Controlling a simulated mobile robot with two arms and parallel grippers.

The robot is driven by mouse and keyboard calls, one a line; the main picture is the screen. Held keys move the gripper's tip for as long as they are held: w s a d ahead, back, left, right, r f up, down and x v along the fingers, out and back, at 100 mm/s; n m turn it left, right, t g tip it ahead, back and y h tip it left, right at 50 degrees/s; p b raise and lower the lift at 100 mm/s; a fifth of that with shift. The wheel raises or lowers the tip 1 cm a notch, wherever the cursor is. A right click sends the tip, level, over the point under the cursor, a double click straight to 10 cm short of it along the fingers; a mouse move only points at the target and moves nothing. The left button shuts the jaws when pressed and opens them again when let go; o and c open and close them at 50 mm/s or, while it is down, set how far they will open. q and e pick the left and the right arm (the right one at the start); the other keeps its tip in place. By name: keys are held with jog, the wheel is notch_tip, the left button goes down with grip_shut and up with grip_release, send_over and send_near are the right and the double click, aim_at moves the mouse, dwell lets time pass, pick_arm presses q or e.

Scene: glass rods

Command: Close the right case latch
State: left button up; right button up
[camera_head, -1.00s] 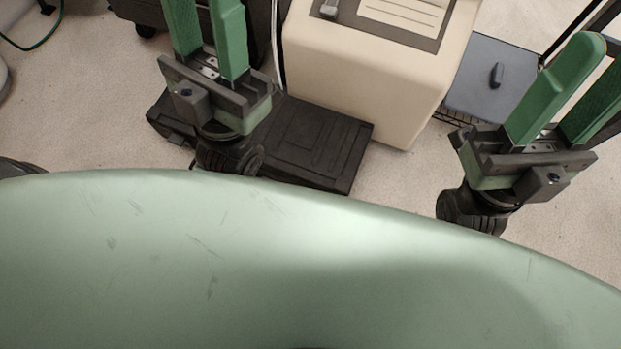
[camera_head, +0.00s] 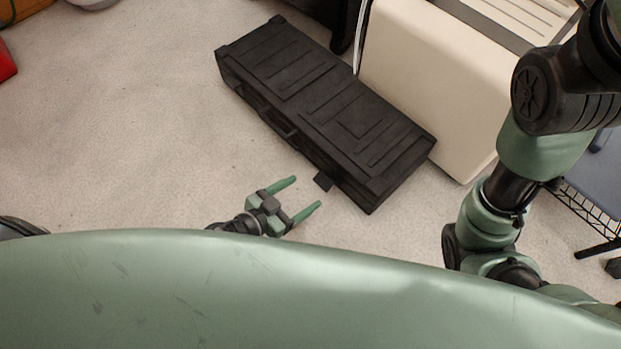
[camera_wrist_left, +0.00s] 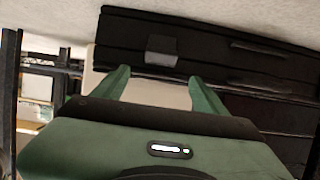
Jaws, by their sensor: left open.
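The black case (camera_head: 330,95) lies flat on the floor with its lid down. The right latch (camera_head: 323,181) is a small dark flap sticking out from the case's front side, near its right end. In the left wrist view the latch (camera_wrist_left: 162,48) stands out from the dark case (camera_wrist_left: 225,50). My left gripper (camera_head: 306,192) is open and empty, its fingers pointing at the latch with a short gap. In the left wrist view the latch appears just beyond and between the fingertips (camera_wrist_left: 158,75). My right gripper is out of view; only its arm shows at the right.
A handle (camera_head: 280,122) sits mid-front on the case. A cream cabinet (camera_head: 425,75) stands close behind the case's right part. A wire rack (camera_head: 590,213) is at the far right. The floor (camera_head: 130,130) left of the case is clear.

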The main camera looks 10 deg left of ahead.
aim_at(322, 182)
pick_arm(q)
jog(key=shift+f+b+x, duration=0.2)
jog(key=shift+b+x, duration=0.1)
jog(key=shift+x, duration=1.6)
jog(key=shift+f+b+x, duration=0.15)
jog(key=shift+b+x, duration=0.15)
jog(key=shift+x, duration=1.65)
jog(key=shift+s+a, duration=0.1)
jog(key=shift+s, duration=0.05)
